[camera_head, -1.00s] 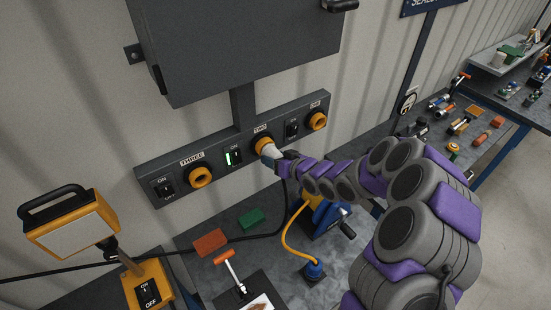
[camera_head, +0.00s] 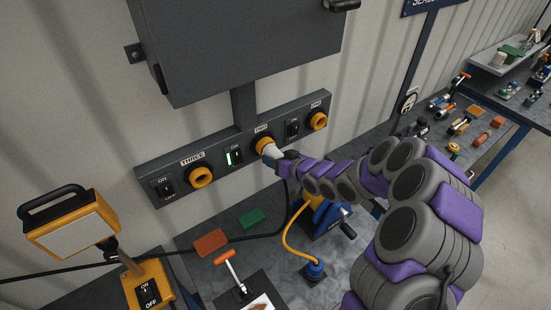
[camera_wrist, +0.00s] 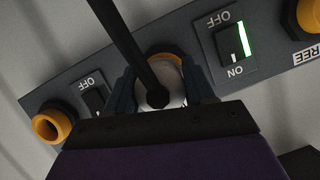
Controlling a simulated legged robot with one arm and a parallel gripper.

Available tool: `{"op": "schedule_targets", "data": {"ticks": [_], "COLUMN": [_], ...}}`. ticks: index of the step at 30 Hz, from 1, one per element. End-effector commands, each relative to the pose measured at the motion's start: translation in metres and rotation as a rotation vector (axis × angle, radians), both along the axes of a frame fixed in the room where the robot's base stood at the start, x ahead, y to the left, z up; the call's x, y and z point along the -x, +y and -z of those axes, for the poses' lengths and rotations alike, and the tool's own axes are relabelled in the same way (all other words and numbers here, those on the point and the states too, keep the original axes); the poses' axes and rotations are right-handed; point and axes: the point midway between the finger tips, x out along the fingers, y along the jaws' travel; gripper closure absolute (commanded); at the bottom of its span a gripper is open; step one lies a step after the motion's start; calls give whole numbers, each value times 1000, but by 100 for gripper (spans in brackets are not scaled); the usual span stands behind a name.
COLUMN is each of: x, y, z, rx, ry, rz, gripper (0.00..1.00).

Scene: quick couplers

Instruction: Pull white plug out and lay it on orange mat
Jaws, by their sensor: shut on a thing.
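The white plug (camera_head: 266,147) is at the orange-ringed socket marked TWO (camera_head: 260,141) on the grey wall strip. My gripper (camera_head: 275,156) is shut on the plug. In the wrist view the white plug (camera_wrist: 172,76) sits between the two dark fingers of my gripper (camera_wrist: 165,88). Its black cable (camera_wrist: 128,45) crosses in front and hides part of it. How deep the plug sits in the socket I cannot tell. A flat orange-red piece (camera_head: 210,243), likely the orange mat, lies on the bench below, left of the socket, with nothing on it.
A green piece (camera_head: 251,218) lies beside the orange one. A black cable (camera_head: 262,237) runs across the bench. The switch by TWO (camera_head: 234,156) glows green.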

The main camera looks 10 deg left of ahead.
Motion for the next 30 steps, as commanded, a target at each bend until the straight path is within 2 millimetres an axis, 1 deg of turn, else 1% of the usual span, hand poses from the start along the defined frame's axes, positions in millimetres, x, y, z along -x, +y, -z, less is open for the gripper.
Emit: {"op": "schedule_targets", "data": {"ticks": [12,30], "x": [12,24], "y": [-14,-27], "z": [0,0], "rx": [1,1], "ry": [1,1], "rz": [0,1], "gripper": [83,83]}}
